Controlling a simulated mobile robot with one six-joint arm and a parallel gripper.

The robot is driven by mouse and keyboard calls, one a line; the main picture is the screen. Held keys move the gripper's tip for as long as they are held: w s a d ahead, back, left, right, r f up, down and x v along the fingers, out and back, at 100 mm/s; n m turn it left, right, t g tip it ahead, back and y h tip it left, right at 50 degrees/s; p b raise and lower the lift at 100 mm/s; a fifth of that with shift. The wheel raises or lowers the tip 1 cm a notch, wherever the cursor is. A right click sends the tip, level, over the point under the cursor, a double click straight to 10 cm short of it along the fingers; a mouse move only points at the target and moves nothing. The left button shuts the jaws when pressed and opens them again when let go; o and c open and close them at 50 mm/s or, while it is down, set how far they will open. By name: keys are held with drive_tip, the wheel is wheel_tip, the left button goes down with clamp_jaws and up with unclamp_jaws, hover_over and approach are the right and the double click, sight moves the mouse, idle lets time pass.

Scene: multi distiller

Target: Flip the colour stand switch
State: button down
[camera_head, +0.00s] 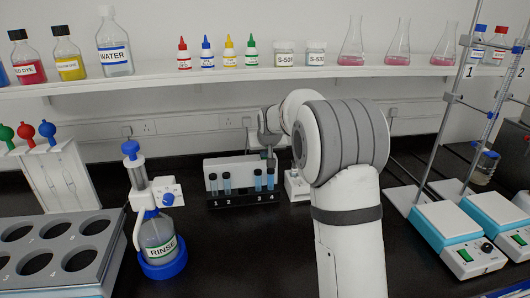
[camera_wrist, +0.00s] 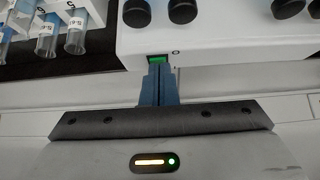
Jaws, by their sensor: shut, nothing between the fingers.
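The colour stand (camera_head: 225,169) is a white upright box at the middle of the bench, behind a dark rack holding several capped vials. In the wrist view the white housing (camera_wrist: 215,42) fills the upper right. Its small green switch (camera_wrist: 157,59) has a round mark beside it. My gripper (camera_head: 269,153) reaches to the stand's right part from above. In the wrist view my gripper (camera_wrist: 158,68) is shut, its blue fingers together and empty, with the tips at the lower edge of the switch. Whether they touch it I cannot tell. The switch is not distinguishable in the head view.
A rinse bottle (camera_head: 158,240) stands left of the stand, with a holed grey rack (camera_head: 62,252) further left. A small white device (camera_head: 297,186) sits close right of the stand. Two hotplates (camera_head: 455,240) with metal rods are at right. A shelf (camera_head: 230,74) of bottles runs above.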

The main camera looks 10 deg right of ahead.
drive_tip(key=shift+r+p, duration=0.4)
drive_tip(key=shift+r, duration=0.35)
drive_tip(key=shift+r, duration=0.25)
drive_tip(key=v, duration=1.2)
drive_tip(key=shift+s+p, duration=0.3)
drive_tip(key=shift+s, duration=0.2)
drive_tip(key=shift+s, duration=0.1)
drive_tip(key=s+f+g, duration=0.1)
drive_tip(key=s+f, duration=0.3)
drive_tip(key=s, duration=0.8)
drive_tip(key=s+f+g, duration=0.2)
drive_tip(key=s+f, duration=0.1)
drive_tip(key=s, duration=0.8)
drive_tip(key=s+f+g, duration=0.2)
drive_tip(key=s+f, duration=0.2)
drive_tip(key=s, duration=0.8)
drive_tip(key=shift+s+d+f, duration=0.2)
drive_tip(key=shift+s+f, duration=0.1)
